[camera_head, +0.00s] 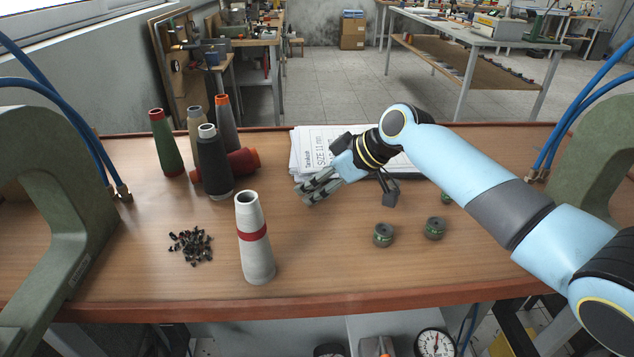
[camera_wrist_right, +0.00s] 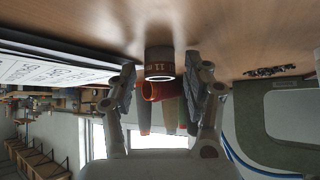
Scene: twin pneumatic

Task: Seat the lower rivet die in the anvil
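My right gripper (camera_head: 318,187) reaches low over the table, pointing left, in front of the paper sheets. In the right wrist view, which is upside down, its fingers (camera_wrist_right: 160,75) are apart. A small dark cylindrical die marked "11 M" (camera_wrist_right: 158,56) stands on the table between the fingertips, with a gap on each side. I cannot make out this die in the head view. Three more green-grey dies stand on the table: one (camera_head: 383,235), another (camera_head: 434,228), and a third (camera_head: 446,198) partly behind my arm. Green press frames stand left (camera_head: 50,210) and right (camera_head: 608,135); no anvil seat shows clearly. My left gripper is out of view.
A sheet stack reading "SIZE 11 mm" (camera_head: 308,146) lies behind my gripper. A white cone with a red band (camera_head: 254,255) stands in front, beside loose black rivets (camera_head: 190,245). The front right table is clear.

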